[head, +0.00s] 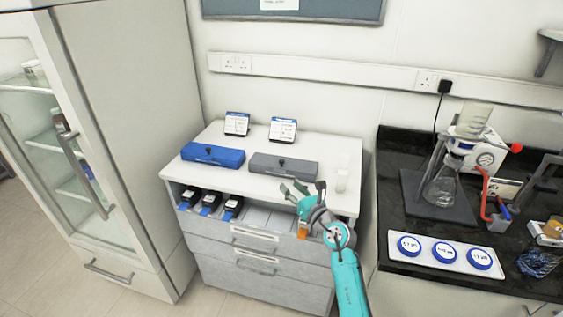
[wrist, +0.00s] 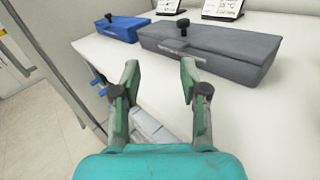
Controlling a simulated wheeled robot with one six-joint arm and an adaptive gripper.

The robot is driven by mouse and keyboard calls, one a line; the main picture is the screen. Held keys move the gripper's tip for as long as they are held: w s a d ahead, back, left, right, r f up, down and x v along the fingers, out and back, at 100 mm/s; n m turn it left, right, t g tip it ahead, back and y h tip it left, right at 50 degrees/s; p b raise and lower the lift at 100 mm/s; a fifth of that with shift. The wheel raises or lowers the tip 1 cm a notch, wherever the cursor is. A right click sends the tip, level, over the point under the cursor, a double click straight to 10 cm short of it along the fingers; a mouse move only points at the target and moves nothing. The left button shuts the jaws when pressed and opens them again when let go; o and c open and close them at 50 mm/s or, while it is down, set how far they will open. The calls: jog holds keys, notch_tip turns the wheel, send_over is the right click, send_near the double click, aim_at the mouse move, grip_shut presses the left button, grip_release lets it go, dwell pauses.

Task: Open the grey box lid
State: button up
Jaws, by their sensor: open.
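The grey box (head: 284,168) lies on the white cabinet top, right of the blue box (head: 213,154). Its lid is shut and has a small black knob on top. In the wrist view the grey box (wrist: 210,52) stands just beyond the fingers, with its black knob (wrist: 183,24) near the far left of the lid. My gripper (head: 293,188) is open and empty, in front of the grey box near the cabinet's front edge. In the wrist view the two fingers (wrist: 160,72) are spread apart and do not touch the box.
Two small display cards (head: 283,130) stand behind the boxes. A clear glass (head: 341,180) stands right of the grey box. An open shelf below holds several black-and-blue items (head: 211,201). A black bench (head: 400,238) with glassware is to the right, a tall cabinet (head: 130,120) to the left.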

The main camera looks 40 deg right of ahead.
aim_at(283, 162)
jog(key=shift+n+h, duration=0.5)
jog(key=d, duration=0.1)
jog(key=w+d+r, duration=0.1)
jog(key=d, duration=0.1)
jog(key=shift+w+d+r, duration=0.25)
jog(key=shift+w+r, duration=0.1)
jog(key=shift+w, duration=0.05)
jog(key=w, duration=0.3)
jog(key=w+d, duration=0.1)
jog(key=w, duration=0.6)
jog(key=shift+w+d, duration=0.15)
jog(key=shift+w, duration=0.05)
grip_shut()
